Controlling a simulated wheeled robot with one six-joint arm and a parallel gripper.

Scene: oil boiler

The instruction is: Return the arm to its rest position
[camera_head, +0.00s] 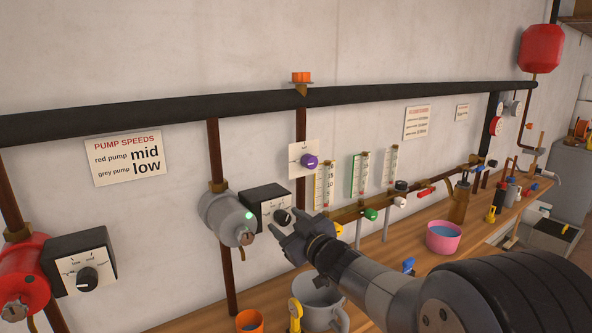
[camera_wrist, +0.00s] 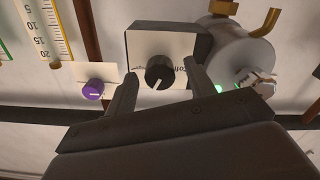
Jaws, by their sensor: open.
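My arm (camera_head: 378,290) reaches in from the lower right of the head view, stretched toward the wall. My gripper (camera_head: 289,228) is open and empty, just in front of the grey pump's control box (camera_head: 262,204). In the wrist view its two fingers stand apart on either side of the box's black knob (camera_wrist: 160,77). The fingers do not appear to grip the knob, but I cannot tell the exact gap. The grey pump (camera_head: 228,218), with a lit green lamp, is left of the box in the head view.
A grey mug (camera_head: 318,296) and an orange cup (camera_head: 250,322) stand below my arm. A pink bowl (camera_head: 443,237) is on the wooden bench right of it. Gauges and a valve pipe (camera_head: 360,208) run along the wall. A purple knob (camera_head: 310,161) is above the gripper.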

